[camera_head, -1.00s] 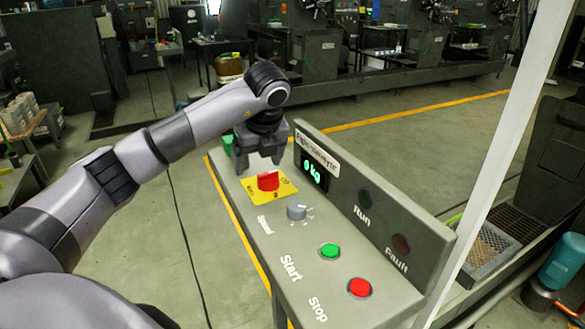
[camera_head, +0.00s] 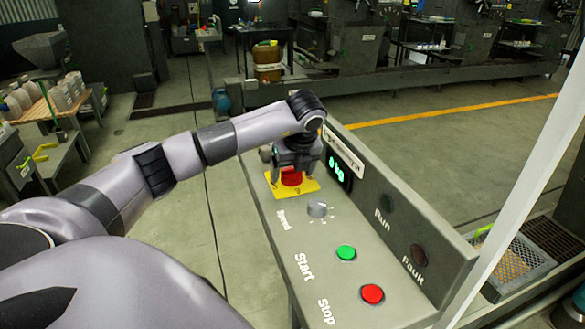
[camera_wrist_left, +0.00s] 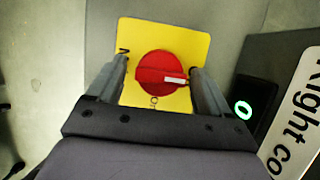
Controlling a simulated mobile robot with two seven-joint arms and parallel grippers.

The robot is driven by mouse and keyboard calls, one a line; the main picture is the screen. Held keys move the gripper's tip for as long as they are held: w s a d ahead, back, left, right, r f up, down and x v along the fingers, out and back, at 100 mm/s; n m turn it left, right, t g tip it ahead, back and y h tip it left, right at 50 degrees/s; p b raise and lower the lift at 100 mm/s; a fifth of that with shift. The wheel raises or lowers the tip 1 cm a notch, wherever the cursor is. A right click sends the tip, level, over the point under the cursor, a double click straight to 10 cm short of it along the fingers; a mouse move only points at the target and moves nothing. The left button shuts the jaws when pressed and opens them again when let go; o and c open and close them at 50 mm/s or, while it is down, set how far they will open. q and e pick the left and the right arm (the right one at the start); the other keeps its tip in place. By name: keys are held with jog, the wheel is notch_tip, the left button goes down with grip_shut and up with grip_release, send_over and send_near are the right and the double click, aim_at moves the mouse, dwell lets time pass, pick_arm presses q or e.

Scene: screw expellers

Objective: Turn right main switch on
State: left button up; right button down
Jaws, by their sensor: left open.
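The right main switch is a red rotary knob (camera_head: 291,178) on a yellow plate (camera_head: 308,187) at the far end of the grey control panel. In the left wrist view the round red knob (camera_wrist_left: 160,76) has a white mark on its right side, and its yellow plate (camera_wrist_left: 192,35) shows around it. My left gripper (camera_head: 292,180) points down over the knob. In the left wrist view its open fingers (camera_wrist_left: 160,80) stand on both sides of the knob, with small gaps visible. My right gripper is not in view.
Nearer on the panel are a grey speed dial (camera_head: 318,208), a green start button (camera_head: 346,253) and a red stop button (camera_head: 372,294). The upright back board (camera_head: 395,215) runs close along the right of the gripper and carries a green-lit display (camera_head: 340,173).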

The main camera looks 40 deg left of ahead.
pick_arm(q)
jog(key=c, duration=1)
jog(key=shift+o, duration=0.2)
